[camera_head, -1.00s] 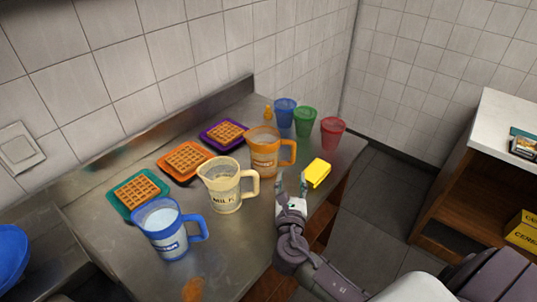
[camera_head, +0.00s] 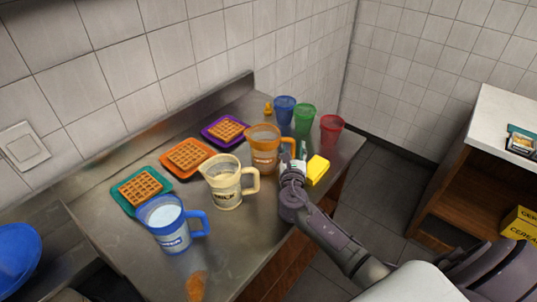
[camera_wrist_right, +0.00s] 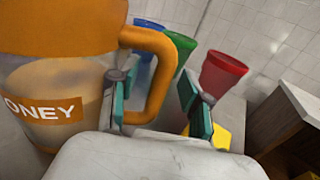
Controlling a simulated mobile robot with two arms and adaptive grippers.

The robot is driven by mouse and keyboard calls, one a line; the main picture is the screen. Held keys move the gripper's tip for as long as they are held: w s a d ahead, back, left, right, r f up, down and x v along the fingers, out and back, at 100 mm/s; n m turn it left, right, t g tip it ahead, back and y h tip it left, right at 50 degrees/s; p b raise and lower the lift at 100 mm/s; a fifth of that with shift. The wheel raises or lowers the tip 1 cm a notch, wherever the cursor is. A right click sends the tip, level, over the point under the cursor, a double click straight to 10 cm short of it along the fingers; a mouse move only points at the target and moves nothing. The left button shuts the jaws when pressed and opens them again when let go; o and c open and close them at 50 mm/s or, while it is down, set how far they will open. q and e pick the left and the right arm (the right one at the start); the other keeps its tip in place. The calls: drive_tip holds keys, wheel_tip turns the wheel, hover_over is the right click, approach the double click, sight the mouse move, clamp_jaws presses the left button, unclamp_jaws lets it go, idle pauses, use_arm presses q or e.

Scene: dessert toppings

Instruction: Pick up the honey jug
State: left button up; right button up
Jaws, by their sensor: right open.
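The honey jug (camera_head: 262,150) is orange and see-through and stands upright on the metal counter, its handle turned to the right. In the right wrist view the honey jug (camera_wrist_right: 55,85) fills the left side, with its "HONEY" label and orange handle close up. My right gripper (camera_head: 294,157) is open at the handle. In the right wrist view my right gripper (camera_wrist_right: 158,100) has one finger on each side of the handle's lower outer part; I cannot tell whether either finger touches it. My left gripper is not in view.
The milk jug (camera_head: 226,184) and a blue jug (camera_head: 172,225) stand to the left. A yellow sponge-like block (camera_head: 318,169) lies right of my gripper. Blue (camera_head: 284,110), green (camera_head: 304,119) and red (camera_head: 331,130) cups stand behind. Waffles on coloured trays line the wall.

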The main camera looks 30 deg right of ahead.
drive_tip(key=shift+s, duration=0.1)
drive_tip(key=shift+c, duration=0.3)
clamp_jaws()
drive_tip(key=shift+r, duration=0.2)
drive_tip(key=shift+r, duration=0.1)
